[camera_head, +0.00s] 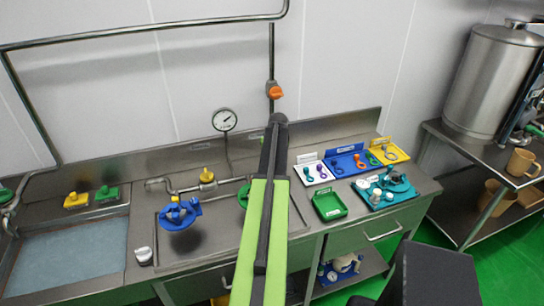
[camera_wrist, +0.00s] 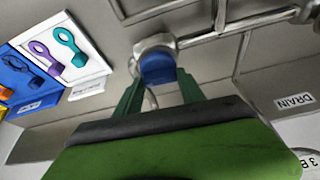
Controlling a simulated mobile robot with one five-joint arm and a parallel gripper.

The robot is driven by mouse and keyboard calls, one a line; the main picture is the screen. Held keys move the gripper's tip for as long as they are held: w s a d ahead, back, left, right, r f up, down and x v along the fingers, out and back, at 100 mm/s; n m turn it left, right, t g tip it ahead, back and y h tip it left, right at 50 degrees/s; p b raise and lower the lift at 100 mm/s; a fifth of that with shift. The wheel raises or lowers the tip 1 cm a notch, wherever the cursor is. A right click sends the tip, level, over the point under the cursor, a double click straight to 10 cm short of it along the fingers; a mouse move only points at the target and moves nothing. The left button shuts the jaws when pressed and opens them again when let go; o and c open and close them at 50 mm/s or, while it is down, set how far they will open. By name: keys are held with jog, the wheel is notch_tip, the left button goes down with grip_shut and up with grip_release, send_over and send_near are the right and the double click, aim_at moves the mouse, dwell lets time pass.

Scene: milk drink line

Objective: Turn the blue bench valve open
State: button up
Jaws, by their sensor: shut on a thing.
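The blue valve handle (camera_wrist: 157,68) is in the wrist view, on a metal valve body (camera_wrist: 154,42) with a pipe running to the right. My gripper (camera_wrist: 160,88) has its two dark green fingers on either side of the handle and is shut on it. The handle's lower part is hidden behind the fingers and the green gripper housing. In the head view my arm crosses the middle of the bench, and the handle and fingertips cannot be made out behind it.
In the head view, a yellow-handled valve (camera_head: 207,176) and a blue round fitting (camera_head: 180,213) are left of my arm. A green tray (camera_head: 330,204) and a teal tray (camera_head: 367,196) are to the right. A pressure gauge (camera_head: 224,120) is behind. The wrist view shows a DRAIN label (camera_wrist: 294,102).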

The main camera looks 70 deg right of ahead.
jog(key=shift+n, duration=0.5)
jog(key=o, duration=1.4)
jog(key=shift+c, duration=0.2)
jog(key=p+v, duration=1.6)
jog(key=v, duration=0.1)
jog(key=shift+s+d+r, duration=0.2)
jog(key=shift+s+r, duration=0.05)
